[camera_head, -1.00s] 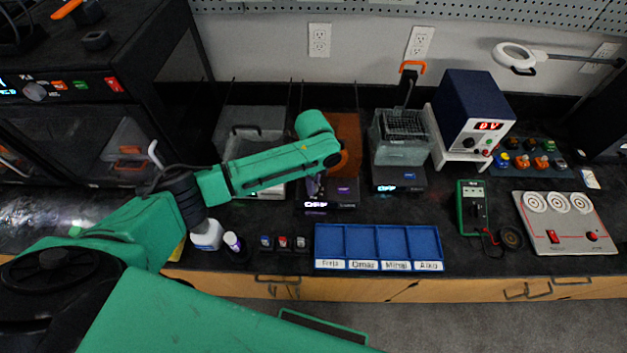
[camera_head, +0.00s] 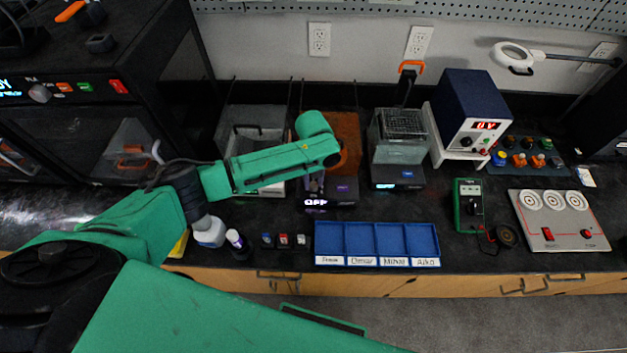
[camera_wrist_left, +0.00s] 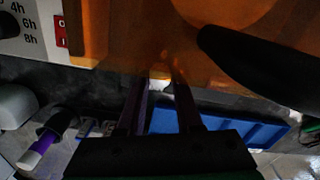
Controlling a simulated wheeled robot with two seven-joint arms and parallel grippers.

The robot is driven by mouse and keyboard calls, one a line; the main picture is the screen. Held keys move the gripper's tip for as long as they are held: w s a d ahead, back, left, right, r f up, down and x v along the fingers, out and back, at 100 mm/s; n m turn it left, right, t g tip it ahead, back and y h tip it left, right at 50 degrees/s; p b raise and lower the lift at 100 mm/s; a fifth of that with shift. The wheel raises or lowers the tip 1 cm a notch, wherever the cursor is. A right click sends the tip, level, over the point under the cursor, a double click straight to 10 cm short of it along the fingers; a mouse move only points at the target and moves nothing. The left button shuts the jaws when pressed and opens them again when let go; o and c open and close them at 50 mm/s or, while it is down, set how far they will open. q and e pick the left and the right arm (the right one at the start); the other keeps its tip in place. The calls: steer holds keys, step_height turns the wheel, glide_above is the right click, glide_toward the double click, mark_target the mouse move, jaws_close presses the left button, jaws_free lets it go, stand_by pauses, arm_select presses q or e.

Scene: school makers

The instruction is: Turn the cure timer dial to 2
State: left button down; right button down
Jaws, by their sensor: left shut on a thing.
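The orange-covered cure unit (camera_head: 347,130) stands on the bench with a dark base whose lit display (camera_head: 316,202) reads OFF. Only a small pale bit shows between the fingertips. My right gripper is not in view.
A blue sorting tray (camera_head: 377,225) lies in front of the unit. A clear-tank unit (camera_head: 399,150) stands close on the right and a grey unit (camera_head: 255,125) on the left. A white bottle (camera_head: 209,233) stands under my left arm.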

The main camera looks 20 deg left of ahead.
mark_target(314, 185)
arm_select(q)
steer(key=shift+w+r+m, duration=0.1)
steer(key=shift+m, duration=0.4)
steer(key=c, duration=0.6)
jaws_free()
steer(key=shift+o, duration=0.2)
step_height(314, 185, up, 15)
steer(key=b, duration=0.2)
steer(key=shift+f, duration=0.2)
